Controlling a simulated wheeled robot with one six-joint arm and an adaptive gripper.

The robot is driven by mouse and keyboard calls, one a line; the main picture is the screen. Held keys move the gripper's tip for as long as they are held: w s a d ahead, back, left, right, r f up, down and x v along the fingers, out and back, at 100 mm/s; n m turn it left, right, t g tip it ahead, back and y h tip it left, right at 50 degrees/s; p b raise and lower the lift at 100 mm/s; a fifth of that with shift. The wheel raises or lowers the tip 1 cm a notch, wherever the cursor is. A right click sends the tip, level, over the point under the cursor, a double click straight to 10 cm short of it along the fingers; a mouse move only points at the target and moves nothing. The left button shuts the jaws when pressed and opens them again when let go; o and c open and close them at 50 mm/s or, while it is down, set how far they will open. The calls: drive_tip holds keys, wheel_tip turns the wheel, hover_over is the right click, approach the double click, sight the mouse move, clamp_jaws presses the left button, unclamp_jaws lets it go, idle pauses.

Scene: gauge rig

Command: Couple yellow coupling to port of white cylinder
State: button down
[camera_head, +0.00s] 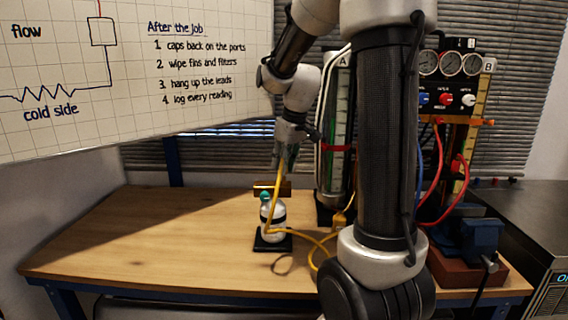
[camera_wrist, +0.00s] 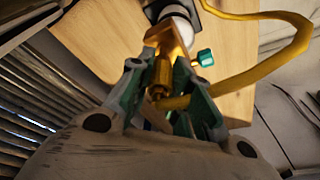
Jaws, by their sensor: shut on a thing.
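The white cylinder (camera_head: 267,208) with a black band and a green knob (camera_head: 265,196) stands upright on a dark base on the bench. In the wrist view the cylinder (camera_wrist: 180,28) is partly hidden behind a brass-coloured block, with its green knob (camera_wrist: 205,58) to the right. My gripper (camera_head: 281,166) is above the cylinder, pointing down. In the wrist view my gripper (camera_wrist: 163,72) is shut on the yellow coupling (camera_wrist: 162,76), which lies between the green-grey fingers. The coupling's end is at or near the brass block; I cannot tell whether they touch.
A yellow hose (camera_head: 316,240) curls over the bench right of the cylinder. A brass-coloured piece (camera_head: 262,189) sits just behind the cylinder. A gauge panel (camera_head: 450,80) and blue vise (camera_head: 482,236) stand at the right. The bench (camera_head: 150,235) is clear at the left.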

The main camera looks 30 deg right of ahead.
drive_tip(key=shift+f, duration=0.25)
drive_tip(key=shift+f, duration=0.9)
drive_tip(key=shift+f, duration=0.25)
idle(1.1)
drive_tip(key=c, duration=0.9)
unclamp_jaws()
drive_tip(key=v, duration=1.2)
drive_tip(key=shift+d, duration=0.1)
